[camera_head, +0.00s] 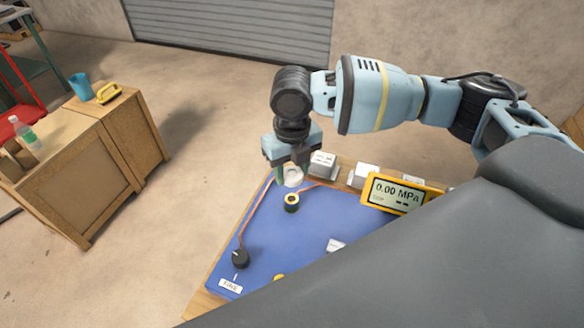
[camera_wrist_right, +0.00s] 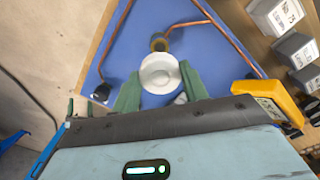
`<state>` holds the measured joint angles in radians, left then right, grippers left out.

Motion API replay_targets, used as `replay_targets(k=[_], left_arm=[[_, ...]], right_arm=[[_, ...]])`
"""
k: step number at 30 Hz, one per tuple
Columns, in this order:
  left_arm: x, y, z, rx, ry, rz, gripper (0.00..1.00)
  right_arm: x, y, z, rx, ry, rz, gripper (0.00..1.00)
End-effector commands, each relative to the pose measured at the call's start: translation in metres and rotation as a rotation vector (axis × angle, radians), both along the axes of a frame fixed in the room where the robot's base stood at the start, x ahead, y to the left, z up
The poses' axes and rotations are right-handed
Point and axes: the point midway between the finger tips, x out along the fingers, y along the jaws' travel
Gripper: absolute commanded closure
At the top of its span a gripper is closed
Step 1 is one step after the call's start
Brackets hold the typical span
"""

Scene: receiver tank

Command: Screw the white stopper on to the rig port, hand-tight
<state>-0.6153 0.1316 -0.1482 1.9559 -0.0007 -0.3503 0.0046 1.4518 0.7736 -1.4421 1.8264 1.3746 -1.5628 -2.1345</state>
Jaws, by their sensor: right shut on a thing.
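My right gripper (camera_head: 292,174) is shut on the white stopper (camera_head: 293,181), which hangs between its fingertips. In the right wrist view the round stopper (camera_wrist_right: 160,76) sits between the green fingers of the gripper (camera_wrist_right: 160,72). A short dark port with a brass-yellow rim (camera_head: 292,202) stands on the blue panel (camera_head: 300,240), just below the stopper in the head view. The port (camera_wrist_right: 159,43) also shows just beyond the stopper in the wrist view. The stopper is beside the port, not on it; its height above the panel is hard to judge. My left gripper is not in view.
A yellow gauge (camera_head: 399,192) reads 0.00 MPa at the panel's right. White blocks (camera_head: 323,164) line the back edge. A copper pipe (camera_head: 254,213) runs to a black knob (camera_head: 240,258). A wooden cabinet (camera_head: 75,180) stands apart at left. My grey body covers the lower right.

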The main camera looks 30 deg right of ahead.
Motion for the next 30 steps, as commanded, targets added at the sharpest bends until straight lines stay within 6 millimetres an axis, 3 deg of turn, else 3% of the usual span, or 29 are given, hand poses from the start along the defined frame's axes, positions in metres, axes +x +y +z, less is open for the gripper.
replay_targets(k=[6,17,30], left_arm=[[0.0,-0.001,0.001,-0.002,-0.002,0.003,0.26],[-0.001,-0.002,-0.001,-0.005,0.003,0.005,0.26],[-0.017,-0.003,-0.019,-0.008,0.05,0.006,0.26]], right_arm=[[0.002,0.0,0.0,0.0,0.001,0.147,1.0],[0.002,0.0,-0.003,0.0,0.002,0.169,1.0],[0.001,0.0,-0.037,0.001,0.006,0.167,1.0]])
